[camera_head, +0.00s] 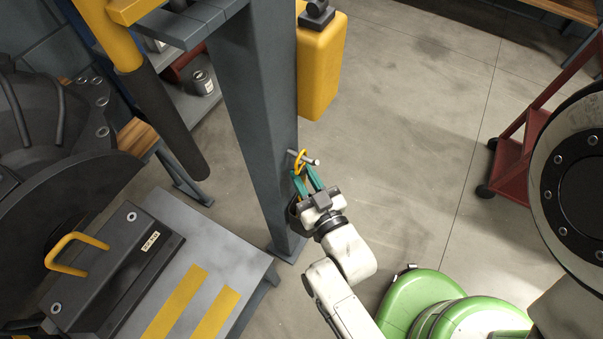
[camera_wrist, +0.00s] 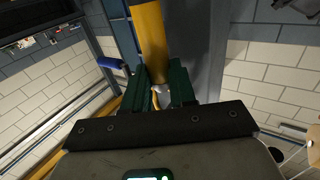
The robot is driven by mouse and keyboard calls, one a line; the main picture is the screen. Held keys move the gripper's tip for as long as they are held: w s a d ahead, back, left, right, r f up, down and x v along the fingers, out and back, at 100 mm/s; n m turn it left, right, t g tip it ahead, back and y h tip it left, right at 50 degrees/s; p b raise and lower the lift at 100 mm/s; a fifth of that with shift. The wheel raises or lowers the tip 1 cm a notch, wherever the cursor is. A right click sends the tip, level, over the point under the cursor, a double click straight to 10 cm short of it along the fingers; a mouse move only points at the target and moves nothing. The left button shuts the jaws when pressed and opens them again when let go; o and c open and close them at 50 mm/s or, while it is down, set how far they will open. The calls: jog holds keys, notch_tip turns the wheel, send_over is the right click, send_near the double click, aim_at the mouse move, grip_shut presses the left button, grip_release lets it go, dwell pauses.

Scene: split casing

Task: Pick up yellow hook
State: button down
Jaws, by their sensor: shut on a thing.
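The yellow hook (camera_head: 300,159) is at a short pale-ended peg (camera_head: 313,161) on the grey post, in the head view. Its upper loop shows around or against the peg; I cannot tell which. My gripper (camera_head: 307,181) comes from below with its teal fingers on the hook's lower part, shut on it. In the wrist view the gripper (camera_wrist: 164,88) shows two dark green fingers with a bit of yellow (camera_wrist: 160,104) between them, apparently the hook. The hook's lower end is hidden by the fingers and wrist.
The grey post (camera_head: 255,110) stands close left of the gripper. A grey table with yellow stripes (camera_head: 178,301) and a dark casing (camera_head: 110,272) are at left. A red cart (camera_head: 513,160) stands right. Open floor (camera_head: 420,150) lies between.

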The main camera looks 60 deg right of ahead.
jog(key=shift+r, duration=0.15)
jog(key=shift+r, duration=0.65)
jog(key=s+r+b, duration=0.2)
jog(key=s, duration=1.6)
